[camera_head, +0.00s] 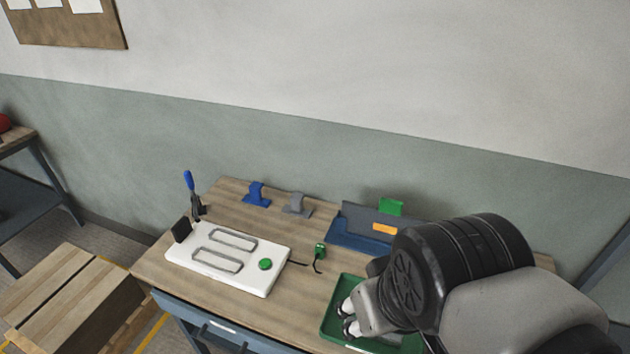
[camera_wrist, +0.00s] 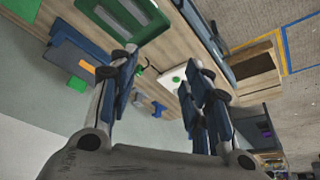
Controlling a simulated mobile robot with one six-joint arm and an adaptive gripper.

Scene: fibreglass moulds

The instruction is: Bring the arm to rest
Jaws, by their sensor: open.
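My gripper (camera_head: 347,318) is at the lower right of the head view, over the left part of a green tray (camera_head: 331,322) on the workbench.
The wooden workbench (camera_head: 245,210) holds a white mould plate (camera_head: 190,258) with a green button (camera_head: 265,264), a blue stand (camera_head: 256,195), a grey stand (camera_head: 297,205) and a dark blue holder (camera_head: 350,240). A wooden crate (camera_head: 75,300) stands left.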

